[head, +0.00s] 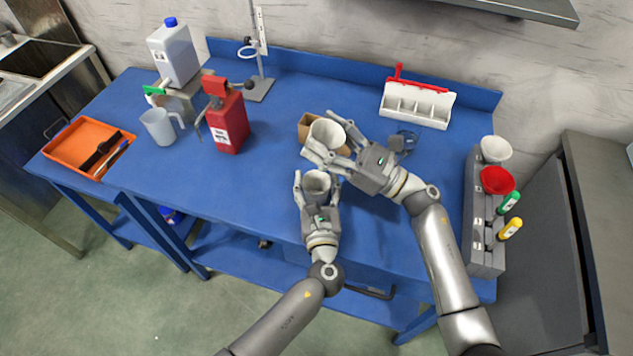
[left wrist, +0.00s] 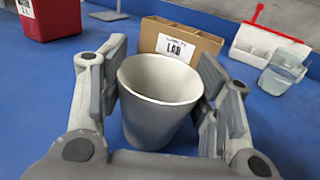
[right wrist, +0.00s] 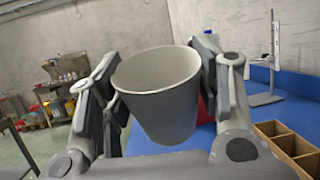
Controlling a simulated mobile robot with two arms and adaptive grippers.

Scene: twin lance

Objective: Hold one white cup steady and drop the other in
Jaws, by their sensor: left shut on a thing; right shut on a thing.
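One white cup (head: 316,183) is between the fingers of my left gripper (head: 317,187), low over the blue table near its front edge. It is upright and empty in the left wrist view (left wrist: 160,95), with a finger against each side. The other white cup (head: 325,134) is between the fingers of my right gripper (head: 328,146), higher and behind the first cup. It fills the middle of the right wrist view (right wrist: 158,100) and looks tilted slightly there. The two cups are apart. The undersides of both cups are hidden.
A cardboard divider box (left wrist: 178,42) labelled LAB stands just behind the cups. A red canister (head: 226,122), a translucent jug (head: 160,127) and an orange tray (head: 87,146) are at the left. A white rack (head: 417,104) stands back right. The table's (head: 240,185) front left middle is clear.

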